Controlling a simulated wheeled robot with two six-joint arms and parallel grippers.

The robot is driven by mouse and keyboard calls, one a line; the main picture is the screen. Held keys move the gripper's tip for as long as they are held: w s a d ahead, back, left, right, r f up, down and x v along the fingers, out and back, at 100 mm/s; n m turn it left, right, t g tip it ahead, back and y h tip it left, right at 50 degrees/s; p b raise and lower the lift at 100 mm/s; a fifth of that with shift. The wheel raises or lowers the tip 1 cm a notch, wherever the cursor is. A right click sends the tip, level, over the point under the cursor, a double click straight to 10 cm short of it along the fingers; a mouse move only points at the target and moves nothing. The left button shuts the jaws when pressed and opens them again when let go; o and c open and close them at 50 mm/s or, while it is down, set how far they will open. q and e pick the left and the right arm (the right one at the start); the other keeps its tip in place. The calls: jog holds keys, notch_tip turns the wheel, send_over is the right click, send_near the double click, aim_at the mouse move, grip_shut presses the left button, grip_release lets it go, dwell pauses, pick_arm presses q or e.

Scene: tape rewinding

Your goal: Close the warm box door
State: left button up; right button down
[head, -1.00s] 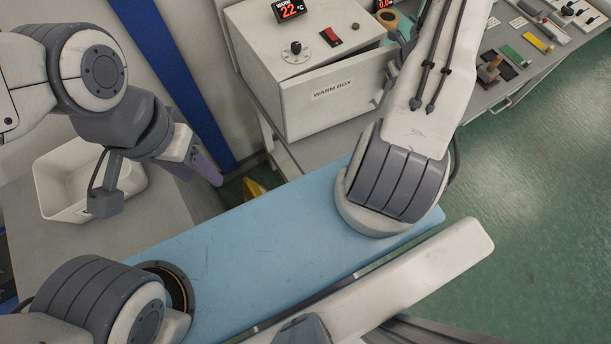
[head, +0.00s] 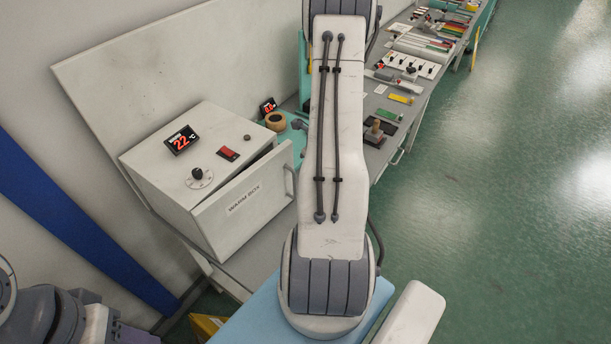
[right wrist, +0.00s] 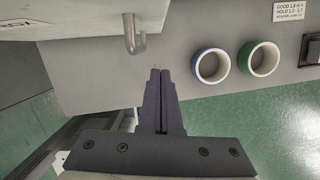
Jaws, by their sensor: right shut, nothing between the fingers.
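The warm box (head: 170,165) is a white cabinet with a red 22 °C display. Its labelled door (head: 240,215) stands ajar, with a gap to the box along its right side. The door handle (head: 289,181) is at the door's right edge. In the right wrist view the handle (right wrist: 134,34) hangs at the top, beside the door (right wrist: 50,18). My right gripper (right wrist: 159,82) is shut and empty, just below and right of the handle, apart from it. The head view hides it. My left gripper (head: 135,336) is only partly in view at the lower left edge.
A blue roll (right wrist: 210,66) and a green roll (right wrist: 260,59) of tape lie on the grey table near the right gripper. A bench with tools (head: 400,85) runs to the back right. Green floor (head: 500,200) is open on the right.

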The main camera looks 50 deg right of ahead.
jog(key=s+r+m+t+b, duration=0.1)
jog(key=s+m+t+b, duration=0.3)
jog(key=m, duration=1.3)
jog(key=s+r+m+t+b, duration=0.1)
jog(key=s+m+t+b, duration=0.35)
jog(key=m, duration=1.25)
jog(key=w+f+g, duration=0.1)
jog(key=w+f, duration=0.5)
jog(key=w, duration=0.6)
jog(key=shift+w+d+f+m+g+p, duration=0.3)
jog(key=shift+w+d+f+g+p, duration=0.05)
jog(key=shift+w+d+f+p, duration=0.1)
